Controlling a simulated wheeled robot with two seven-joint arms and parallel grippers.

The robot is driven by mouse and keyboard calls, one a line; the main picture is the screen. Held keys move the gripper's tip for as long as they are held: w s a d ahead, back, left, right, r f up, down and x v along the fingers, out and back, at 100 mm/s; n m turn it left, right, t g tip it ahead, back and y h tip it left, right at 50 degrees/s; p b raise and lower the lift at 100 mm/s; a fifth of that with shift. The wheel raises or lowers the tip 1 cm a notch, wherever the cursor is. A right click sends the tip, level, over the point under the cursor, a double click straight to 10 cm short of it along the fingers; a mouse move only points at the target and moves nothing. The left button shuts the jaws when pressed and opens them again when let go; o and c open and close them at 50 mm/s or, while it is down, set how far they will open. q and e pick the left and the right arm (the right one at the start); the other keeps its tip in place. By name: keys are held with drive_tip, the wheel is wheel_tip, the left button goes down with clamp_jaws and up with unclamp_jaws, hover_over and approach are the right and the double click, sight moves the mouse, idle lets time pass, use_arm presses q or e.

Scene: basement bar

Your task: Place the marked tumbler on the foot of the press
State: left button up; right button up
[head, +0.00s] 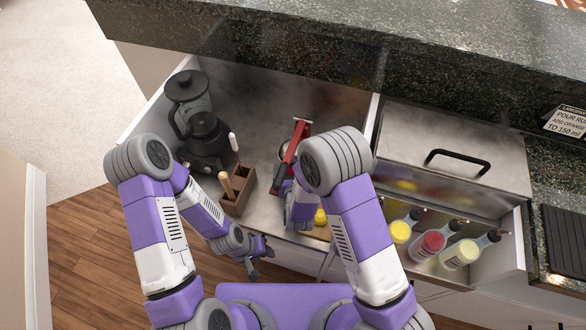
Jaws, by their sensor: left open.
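The press (291,150), with a red upper part, stands on the steel counter in the middle. My right arm covers much of it, and its foot cannot be made out. I cannot pick out the marked tumbler; my right arm hides the area around the press. My left gripper (257,254) is open and empty at the counter's front edge, below and left of the press.
A black blender (203,135) stands at the counter's left. A wooden caddy (238,195) with a wooden handle sits beside it. A yellow item (320,217) shows beside my right arm. Several bottles (429,244) fill a right-hand rack near a black-handled lid (450,155). A granite ledge (330,40) crosses the back.

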drive_tip(key=shift+s+r, duration=0.1)
drive_tip(key=shift+r, duration=0.1)
drive_tip(key=a+p+v, duration=0.1)
drive_tip(key=p+v, duration=0.3)
drive_tip(key=v, duration=0.7)
drive_tip(key=shift+s+d, duration=0.4)
drive_tip(key=shift+d, duration=0.1)
